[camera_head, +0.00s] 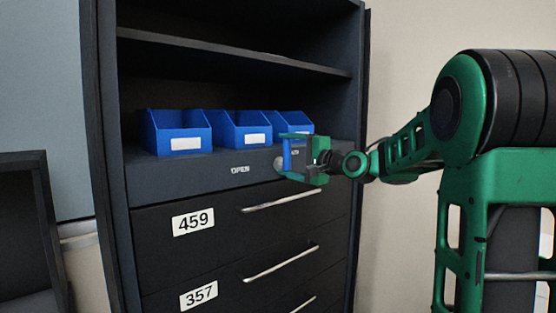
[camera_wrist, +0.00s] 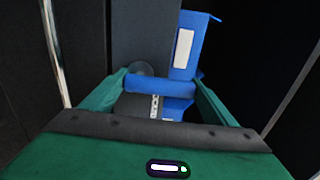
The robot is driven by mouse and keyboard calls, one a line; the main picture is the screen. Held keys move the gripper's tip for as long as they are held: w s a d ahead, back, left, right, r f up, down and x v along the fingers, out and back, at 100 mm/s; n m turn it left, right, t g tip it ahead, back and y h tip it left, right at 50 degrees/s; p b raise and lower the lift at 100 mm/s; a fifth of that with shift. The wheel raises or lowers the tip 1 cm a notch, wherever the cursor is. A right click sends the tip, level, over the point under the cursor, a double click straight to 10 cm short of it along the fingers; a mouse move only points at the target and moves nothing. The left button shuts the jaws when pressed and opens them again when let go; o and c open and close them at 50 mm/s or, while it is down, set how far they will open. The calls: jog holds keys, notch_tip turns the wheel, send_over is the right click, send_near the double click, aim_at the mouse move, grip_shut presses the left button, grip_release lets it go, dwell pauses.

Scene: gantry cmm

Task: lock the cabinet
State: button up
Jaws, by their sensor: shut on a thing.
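The dark cabinet (camera_head: 147,180) has a ledge with the word OPEN (camera_head: 240,169) on it. A round silver-grey disc (camera_head: 279,163) to the right of the word looks like the lock. In the wrist view a grey round disc (camera_wrist: 140,68) shows just behind a blue bar (camera_wrist: 146,87). The blue bar also shows upright in the head view (camera_head: 287,155). My green gripper (camera_head: 296,158) is shut on this bar, its fingers at the bar's two ends in the wrist view (camera_wrist: 160,92). Whether the bar joins the disc is hidden. A pale marked strip (camera_wrist: 154,107) shows below the bar.
Blue bins (camera_head: 180,132) stand on the ledge; one rises close beside my gripper in the wrist view (camera_wrist: 190,40). Below are shut drawers labelled 459 (camera_head: 193,221) and 357 (camera_head: 198,295), with protruding bar handles (camera_head: 282,201). A dark box-like unit (camera_head: 30,230) stands at left.

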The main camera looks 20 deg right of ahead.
jog(key=shift+d+f, duration=0.2)
jog(key=shift+d, duration=0.1)
jog(key=o, duration=1.5)
jog(key=shift+w, duration=0.1)
jog(key=shift+a, duration=0.15)
jog(key=v, duration=1.1)
jog(key=shift+w, duration=0.1)
jog(key=s+f+n+g+h, duration=0.25)
jog(key=s+f+g, duration=0.35)
jog(key=f, duration=0.5)
jog(key=s+f+n+g+h, duration=0.25)
jog(key=s+f, duration=0.45)
jog(key=f, duration=0.5)
jog(key=s+f+n+g, duration=0.1)
jog(key=s+f+g, duration=0.2)
jog(key=s, duration=0.4)
jog(key=s+a+f+n+g, duration=0.1)
jog(key=s+f+g, duration=0.2)
jog(key=s, duration=0.5)
jog(key=s+f+n+g, duration=0.1)
jog(key=s+f+g, duration=0.1)
jog(key=s, duration=0.6)
jog(key=shift+s+a+f+g, duration=0.1)
jog(key=shift+a+f+g, duration=0.05)
jog(key=shift+f+g, duration=0.3)
